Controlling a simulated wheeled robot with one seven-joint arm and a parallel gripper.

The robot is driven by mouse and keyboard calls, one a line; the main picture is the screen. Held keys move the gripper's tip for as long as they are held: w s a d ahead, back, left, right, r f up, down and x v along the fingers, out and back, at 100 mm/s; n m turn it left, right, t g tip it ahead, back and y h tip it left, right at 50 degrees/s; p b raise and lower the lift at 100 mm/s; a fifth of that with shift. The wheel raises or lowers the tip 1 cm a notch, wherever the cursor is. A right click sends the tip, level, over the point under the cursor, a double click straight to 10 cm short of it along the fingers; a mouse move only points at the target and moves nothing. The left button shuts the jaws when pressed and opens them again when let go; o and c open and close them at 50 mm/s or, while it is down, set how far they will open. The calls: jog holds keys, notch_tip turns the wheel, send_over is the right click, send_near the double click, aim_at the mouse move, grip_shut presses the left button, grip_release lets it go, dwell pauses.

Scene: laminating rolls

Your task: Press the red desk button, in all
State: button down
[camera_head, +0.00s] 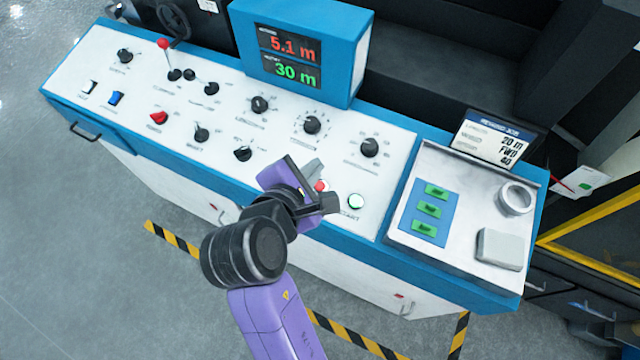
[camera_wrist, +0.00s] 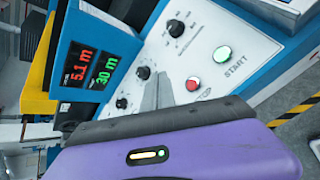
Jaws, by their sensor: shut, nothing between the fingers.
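The red desk button (camera_head: 321,185) sits on the white sloped panel, just left of the lit green START button (camera_head: 356,201). In the wrist view the red button (camera_wrist: 193,84) shows clear, with a pale ring around it, and the green START button (camera_wrist: 223,53) is up and right of it. My gripper (camera_head: 316,167) is shut and empty, over the panel close beside the red button. In the wrist view its grey fingertips (camera_wrist: 160,82) appear just left of the red button; I cannot tell their height above the panel.
A blue display box (camera_head: 300,50) reading 5.1 m and 30 m stands behind the panel. Several black knobs, such as one (camera_head: 370,147), stick up nearby. A red-topped lever (camera_head: 164,44) and a red switch (camera_head: 158,118) are farther left. A metal tray (camera_head: 470,215) lies right.

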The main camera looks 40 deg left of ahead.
jog(key=b, duration=0.7)
send_over(317, 185)
jog(key=s+d, duration=0.1)
jog(key=s, duration=0.1)
notch_tip(317, 185, down, 5)
jog(key=shift+d+f, duration=0.1)
jog(key=shift+f, duration=0.1)
jog(key=shift+w+f, duration=0.15)
jog(key=shift+f, duration=0.45)
jog(key=shift+w+f, duration=0.15)
jog(key=shift+f, duration=0.85)
jog(key=shift+w+f, duration=0.1)
jog(key=shift+f, duration=0.3)
dwell(0.9)
jog(key=shift+r+p, duration=0.1)
jog(key=shift+p, duration=0.3)
jog(key=shift+r+p, duration=0.75)
jog(key=shift+p, duration=0.35)
